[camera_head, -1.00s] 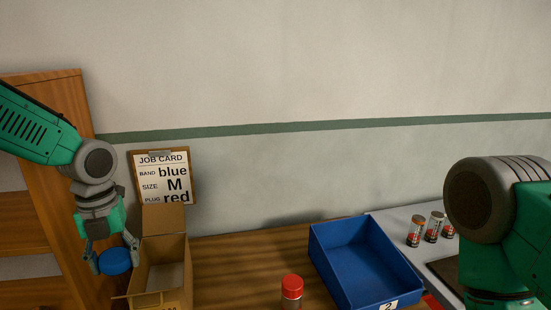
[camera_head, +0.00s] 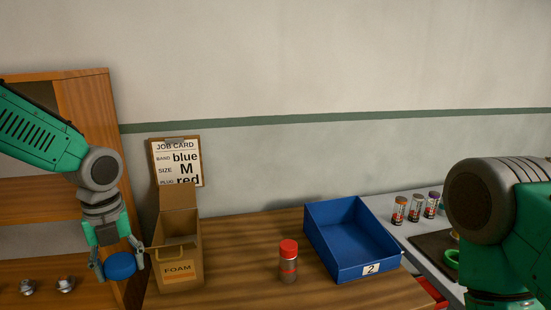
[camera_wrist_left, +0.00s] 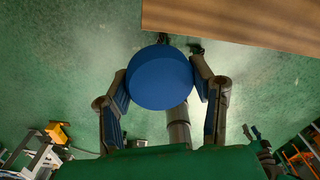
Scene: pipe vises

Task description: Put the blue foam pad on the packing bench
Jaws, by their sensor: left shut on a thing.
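The blue foam pad (camera_head: 121,266) is a round disc held in my left gripper (camera_head: 119,265), at the lower left of the head view. In the left wrist view the pad (camera_wrist_left: 160,78) sits between the two fingers of my left gripper (camera_wrist_left: 160,85), which are shut on its sides. The wooden bench (camera_head: 238,270) fills the lower middle of the head view; I cannot tell if it is the packing bench. The pad is just left of the open FOAM box (camera_head: 178,270). In the wrist view there is green floor beneath the pad.
A red-capped bottle (camera_head: 289,262) and a blue bin (camera_head: 350,240) marked 2 stand on the bench. A job card (camera_head: 177,163) is on the wall behind the box. Several cylinders (camera_head: 415,208) stand at right. A wooden shelf (camera_head: 90,150) is at left.

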